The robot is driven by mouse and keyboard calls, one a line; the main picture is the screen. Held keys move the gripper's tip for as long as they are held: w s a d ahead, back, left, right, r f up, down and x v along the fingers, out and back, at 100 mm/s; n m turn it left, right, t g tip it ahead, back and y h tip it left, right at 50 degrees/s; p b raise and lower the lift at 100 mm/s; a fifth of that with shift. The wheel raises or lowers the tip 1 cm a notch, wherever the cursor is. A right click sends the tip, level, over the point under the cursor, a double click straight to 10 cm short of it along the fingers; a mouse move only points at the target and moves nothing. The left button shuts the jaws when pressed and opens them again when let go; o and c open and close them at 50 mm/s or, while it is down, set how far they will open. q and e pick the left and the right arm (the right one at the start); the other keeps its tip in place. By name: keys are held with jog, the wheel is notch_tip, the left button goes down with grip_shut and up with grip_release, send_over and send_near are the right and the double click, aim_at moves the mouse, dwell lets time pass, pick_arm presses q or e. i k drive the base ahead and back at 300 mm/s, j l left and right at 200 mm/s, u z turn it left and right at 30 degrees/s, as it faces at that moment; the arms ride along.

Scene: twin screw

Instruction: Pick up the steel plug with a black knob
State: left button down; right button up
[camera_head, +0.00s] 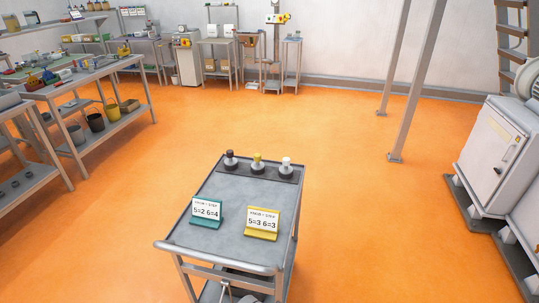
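The steel plug with a black knob (231,159) stands upright at the left end of a dark strip (244,169) along the far edge of a grey metal cart (224,258). To its right on the same strip stand a plug with a yellow knob (257,162) and a plug with a white knob (286,164). Neither of my grippers shows in the head view, and nothing touches the plugs.
Two cards stand on the cart: one in a teal holder (206,223), one in a yellow holder (261,236). Workbenches (95,79) line the left. The orange floor (290,120) around the cart is open.

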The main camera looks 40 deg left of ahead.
aim_at(231, 161)
jog(key=i+l, duration=0.2)
jog(key=i, duration=0.25)
jog(key=i+l, duration=0.25)
jog(key=i, duration=0.2)
jog(key=i+l+z, duration=0.1)
jog(key=i, duration=0.35)
jog(key=i+u, duration=0.15)
jog(key=u, duration=0.25)
jog(key=i+u, duration=0.1)
jog(key=u, duration=0.35)
jog(key=i+l+u, duration=0.15)
jog(key=u, duration=0.25)
jog(key=i+l+u, duration=0.1)
jog(key=u, duration=0.35)
jog(key=i+u, duration=0.1)
jog(key=u, duration=0.3)
jog(key=l+u, duration=0.1)
jog(key=u, duration=0.35)
jog(key=i+l+u, duration=0.1)
jog(key=u, duration=0.3)
jog(key=l+u, duration=0.15)
jog(key=u, duration=0.25)
jog(key=i+l+u, duration=0.15)
jog(key=u, duration=0.25)
jog(key=i+l+u, duration=0.1)
jog(key=l+u, duration=0.25)
jog(key=i+l+u, duration=0.1)
jog(key=u, duration=0.3)
jog(key=i+l, duration=0.4)
jog(key=l, duration=0.15)
